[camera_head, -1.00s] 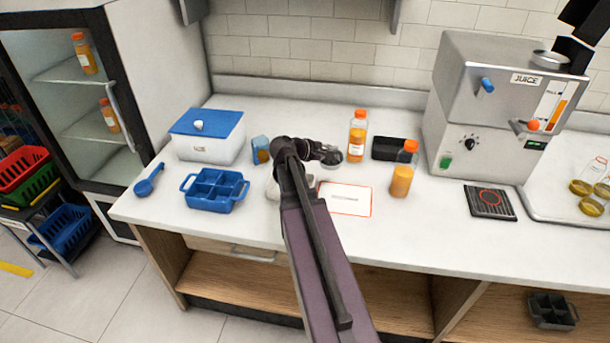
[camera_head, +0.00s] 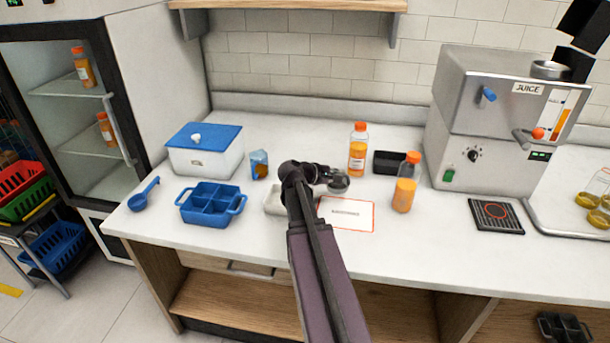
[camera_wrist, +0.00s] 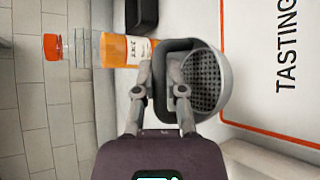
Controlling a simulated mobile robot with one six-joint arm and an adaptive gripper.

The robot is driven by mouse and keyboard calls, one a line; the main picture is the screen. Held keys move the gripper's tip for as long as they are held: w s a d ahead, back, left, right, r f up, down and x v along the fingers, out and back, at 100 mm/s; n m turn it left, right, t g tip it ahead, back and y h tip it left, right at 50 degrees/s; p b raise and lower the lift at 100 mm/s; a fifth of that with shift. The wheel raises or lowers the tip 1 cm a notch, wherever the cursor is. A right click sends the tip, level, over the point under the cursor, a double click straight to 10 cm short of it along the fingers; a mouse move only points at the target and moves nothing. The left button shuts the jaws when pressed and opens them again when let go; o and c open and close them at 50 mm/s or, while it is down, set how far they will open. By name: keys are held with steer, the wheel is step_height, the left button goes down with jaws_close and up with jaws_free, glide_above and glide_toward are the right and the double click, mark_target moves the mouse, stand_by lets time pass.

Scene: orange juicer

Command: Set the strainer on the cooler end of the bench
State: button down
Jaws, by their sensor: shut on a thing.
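The strainer is a small grey round cup with a perforated mesh (camera_wrist: 203,82) and a dark part at its side, large in the wrist view. In the head view it shows as a small grey cup (camera_head: 340,185) near the middle of the bench. My gripper (camera_wrist: 160,70) is shut on the strainer's side; it also shows in the head view (camera_head: 328,176). The strainer is by the back-left corner of the white tasting card (camera_head: 346,214). I cannot tell whether it touches the bench (camera_head: 150,228). The glass-front cooler (camera_head: 75,100) stands beyond the bench's left end.
A blue-lidded white box (camera_head: 204,158), blue divided caddy (camera_head: 212,202) and blue scoop (camera_head: 143,195) occupy the left end. Juice bottles (camera_head: 358,150) (camera_head: 404,184) and a black tray (camera_head: 395,162) stand right of the gripper. The juicer (camera_head: 490,125) is farther right. Bare bench lies along the left front edge.

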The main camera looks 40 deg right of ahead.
steer(key=w, duration=0.4)
steer(key=w+f, duration=0.1)
steer(key=w, duration=0.4)
steer(key=w+a+b, duration=0.1)
steer(key=w, duration=0.4)
steer(key=shift+w+f, duration=0.1)
steer(key=shift+f, duration=0.1)
steer(key=shift+w, duration=0.25)
steer(key=shift+w+a+f+b, duration=0.1)
steer(key=shift+w+f+b, duration=0.4)
steer(key=shift+b, duration=0.1)
steer(key=shift+s+f+b, duration=0.1)
steer(key=shift+f+b, duration=1.25)
steer(key=shift+f, duration=0.15)
steer(key=c, duration=0.7)
jaws_free()
